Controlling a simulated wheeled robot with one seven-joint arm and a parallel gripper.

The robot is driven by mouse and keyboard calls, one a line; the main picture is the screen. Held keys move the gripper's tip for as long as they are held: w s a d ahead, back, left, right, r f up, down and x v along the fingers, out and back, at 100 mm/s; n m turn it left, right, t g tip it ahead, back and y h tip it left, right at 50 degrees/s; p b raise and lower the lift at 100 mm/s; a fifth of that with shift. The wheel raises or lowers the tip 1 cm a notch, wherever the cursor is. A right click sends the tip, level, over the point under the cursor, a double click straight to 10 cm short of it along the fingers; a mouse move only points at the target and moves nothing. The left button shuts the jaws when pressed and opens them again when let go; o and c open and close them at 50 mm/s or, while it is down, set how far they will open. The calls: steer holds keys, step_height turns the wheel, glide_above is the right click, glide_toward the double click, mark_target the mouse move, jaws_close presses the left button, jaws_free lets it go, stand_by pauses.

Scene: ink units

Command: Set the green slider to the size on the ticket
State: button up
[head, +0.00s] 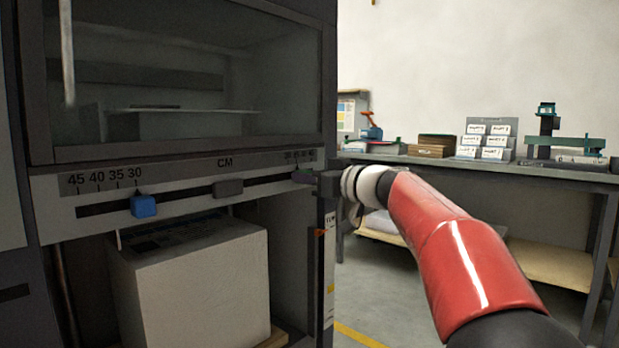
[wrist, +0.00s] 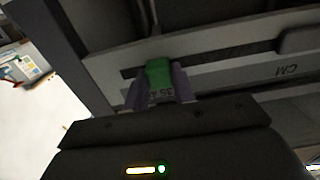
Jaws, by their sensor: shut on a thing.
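The green slider (wrist: 158,76) shows in the wrist view, on the slot of the pale scale bar. My gripper (wrist: 160,88) is shut on it, one finger on each side. In the head view my gripper (head: 308,178) is at the right end of the scale bar (head: 190,196) and hides the slider. No ticket can be clearly picked out, and no size can be read.
A blue slider (head: 144,206) sits on the left scale, near the 30 mark. A grey block (head: 228,187) sits mid-slot. A white block (head: 195,285) stands below the bar. A bench (head: 480,172) at the right holds a rack of cards (head: 486,139) and a green-and-dark device (head: 565,143).

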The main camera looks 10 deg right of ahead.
mark_target(286, 177)
steer(key=shift+a+f, duration=0.1)
jaws_close()
steer(key=shift+s+a+f+b, duration=0.2)
steer(key=shift+s+a+b, duration=0.4)
steer(key=shift+b, duration=0.65)
steer(key=shift+s+a+r+b, duration=0.2)
steer(key=shift+a+b, duration=0.1)
steer(key=shift+a, duration=0.2)
steer(key=o, duration=1)
jaws_free()
steer(key=shift+s+a, duration=0.1)
steer(key=shift+c, duration=0.2)
